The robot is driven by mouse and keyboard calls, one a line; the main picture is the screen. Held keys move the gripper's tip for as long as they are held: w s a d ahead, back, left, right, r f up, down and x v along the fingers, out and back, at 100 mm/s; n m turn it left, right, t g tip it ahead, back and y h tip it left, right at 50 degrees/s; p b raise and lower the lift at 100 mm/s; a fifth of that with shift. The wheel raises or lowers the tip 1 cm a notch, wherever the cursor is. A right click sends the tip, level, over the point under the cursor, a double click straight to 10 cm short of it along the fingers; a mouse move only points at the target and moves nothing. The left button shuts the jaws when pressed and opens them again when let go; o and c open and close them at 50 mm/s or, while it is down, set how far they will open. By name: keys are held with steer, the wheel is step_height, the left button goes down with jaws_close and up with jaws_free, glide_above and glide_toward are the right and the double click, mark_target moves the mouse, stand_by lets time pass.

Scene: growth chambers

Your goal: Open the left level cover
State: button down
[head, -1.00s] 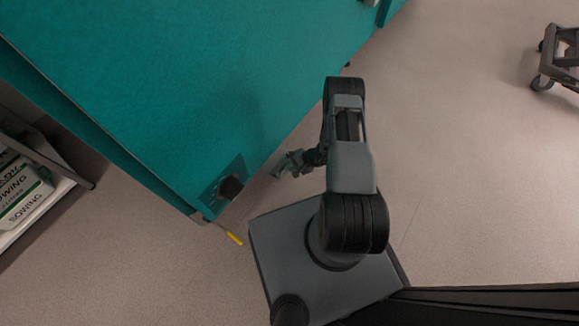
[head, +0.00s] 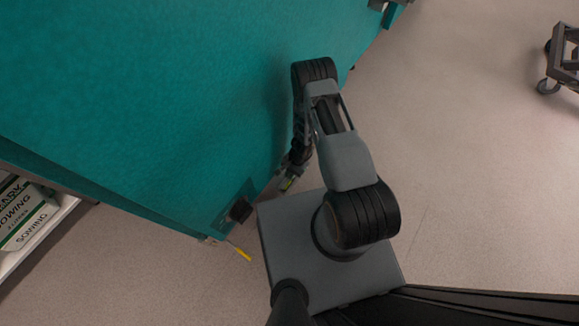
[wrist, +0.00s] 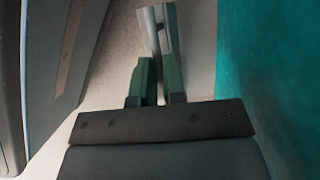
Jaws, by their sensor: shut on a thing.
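The large teal cover (head: 150,90) fills the upper left of the head view, and its lower right edge runs down to a dark knob (head: 240,210). My gripper (head: 287,184) is low beside that edge, just right of the knob. In the wrist view my green and grey fingers (wrist: 157,45) are close together on a narrow pale grey piece (wrist: 150,22). I cannot tell if that piece belongs to the cover. A teal surface (wrist: 275,70) stands to the right of the fingers there. The fingertips' contact is partly hidden.
A small yellow strip (head: 241,252) shows below the cover's corner. A white shelf with sowing-mix bags (head: 25,212) stands at the left. A wheeled cart (head: 560,65) is at the far right. The floor (head: 460,170) between is clear.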

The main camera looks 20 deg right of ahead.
steer(key=shift+w, duration=0.15)
stand_by(0.3)
steer(key=c, duration=1.2)
jaws_free()
steer(key=shift+a, duration=0.1)
steer(key=p+v, duration=0.4)
steer(key=v, duration=0.9)
steer(key=shift+w+r+p, duration=0.15)
steer(key=shift+r+p, duration=0.25)
